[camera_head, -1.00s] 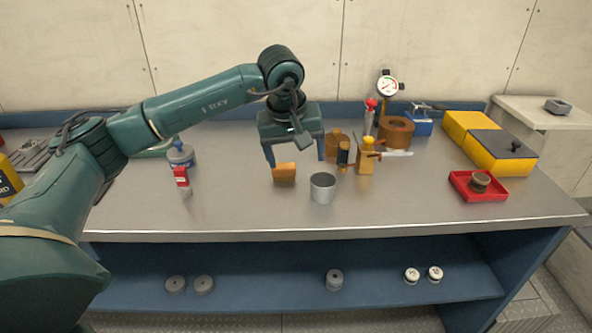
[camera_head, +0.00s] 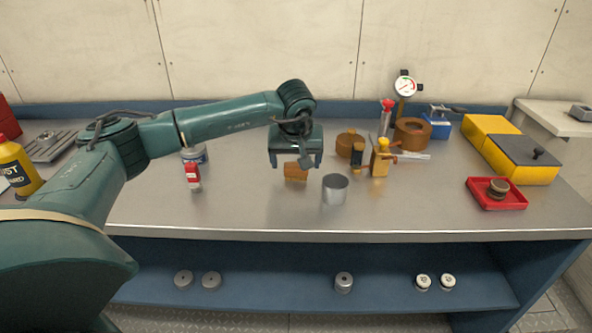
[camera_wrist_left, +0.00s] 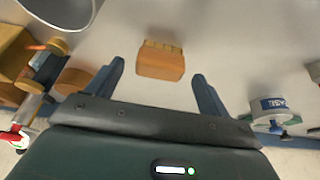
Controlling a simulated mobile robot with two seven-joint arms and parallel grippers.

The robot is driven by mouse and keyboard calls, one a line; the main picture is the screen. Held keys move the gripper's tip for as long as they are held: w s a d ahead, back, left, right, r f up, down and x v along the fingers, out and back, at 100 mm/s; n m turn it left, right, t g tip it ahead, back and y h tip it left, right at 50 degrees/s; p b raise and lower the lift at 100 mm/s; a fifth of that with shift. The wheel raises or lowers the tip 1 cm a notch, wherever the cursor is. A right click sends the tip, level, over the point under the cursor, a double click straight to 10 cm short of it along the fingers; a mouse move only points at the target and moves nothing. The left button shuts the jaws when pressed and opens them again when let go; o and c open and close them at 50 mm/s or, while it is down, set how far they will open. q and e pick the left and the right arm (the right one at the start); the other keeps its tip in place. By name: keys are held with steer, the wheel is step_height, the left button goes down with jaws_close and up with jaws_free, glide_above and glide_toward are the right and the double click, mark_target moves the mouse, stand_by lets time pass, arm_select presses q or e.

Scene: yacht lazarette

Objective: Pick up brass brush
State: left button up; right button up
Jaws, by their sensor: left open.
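The brass brush appears to be the small orange-brown block (camera_head: 296,172) lying on the steel bench, left of the metal cup. In the left wrist view, the block (camera_wrist_left: 161,62) has a paler ridged edge on its far side. My left gripper (camera_head: 296,165) is open and points down over the block. In the wrist view its fingers (camera_wrist_left: 158,71) stand apart on either side of the block, with gaps between. Nothing is held. My right gripper is not seen.
A metal cup (camera_head: 335,189) stands close right of the block. A red-and-white small bottle (camera_head: 193,177) stands left. The bench front (camera_head: 260,215) is clear.

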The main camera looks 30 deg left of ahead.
mark_target(296, 164)
arm_select(q)
steer(key=shift+x, duration=1.2)
steer(key=c, duration=1.1)
steer(key=shift+r, duration=0.1)
step_height(296, 164, up, 10)
steer(key=shift+f, duration=0.1)
